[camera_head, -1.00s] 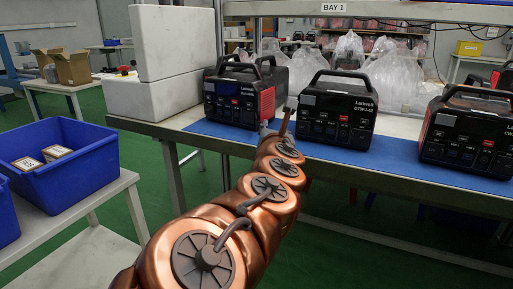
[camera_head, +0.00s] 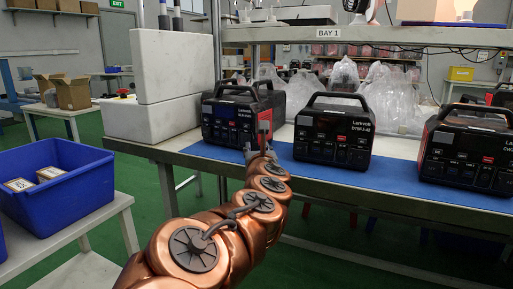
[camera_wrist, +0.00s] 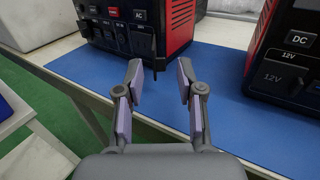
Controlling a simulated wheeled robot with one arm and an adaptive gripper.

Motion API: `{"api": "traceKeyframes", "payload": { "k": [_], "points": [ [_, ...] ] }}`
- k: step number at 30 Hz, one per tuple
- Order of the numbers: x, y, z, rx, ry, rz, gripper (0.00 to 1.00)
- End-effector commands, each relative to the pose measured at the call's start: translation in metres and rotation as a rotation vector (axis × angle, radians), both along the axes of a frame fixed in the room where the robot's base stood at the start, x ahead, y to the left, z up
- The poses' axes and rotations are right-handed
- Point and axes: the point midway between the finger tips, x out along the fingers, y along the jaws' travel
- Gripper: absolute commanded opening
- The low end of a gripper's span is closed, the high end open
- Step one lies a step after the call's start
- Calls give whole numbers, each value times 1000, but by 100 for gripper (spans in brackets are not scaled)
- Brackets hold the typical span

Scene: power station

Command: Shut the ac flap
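The left power station (camera_head: 228,121) stands on the blue mat, black with a red right side. In the wrist view its lower front (camera_wrist: 115,35) shows an "AC" label. A dark AC flap (camera_wrist: 154,58) seems to stick out open below and right of that label, with its lower edge near my fingers; its hinge is hard to make out. My gripper (camera_wrist: 161,82) is open and empty, just in front of this station's lower right front corner. I cannot tell whether a finger touches the flap. In the head view my gripper (camera_head: 260,140) partly covers that corner.
The middle power station (camera_head: 333,137) and the right one (camera_head: 470,154) stand on the blue mat (camera_head: 300,164). A DC cover shows on the middle station (camera_wrist: 283,72). White foam blocks (camera_head: 158,118) sit left. A blue bin (camera_head: 60,195) stands on a lower table.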

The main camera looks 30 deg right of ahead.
Motion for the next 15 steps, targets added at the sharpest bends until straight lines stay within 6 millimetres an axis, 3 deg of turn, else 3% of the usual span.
{"api": "traceKeyframes", "payload": {
  "k": [6,15],
  "points": [
    [15,-9,-2,2,2,-1,38],
    [21,-12,0,-1,0,-1,38]
  ]
}}
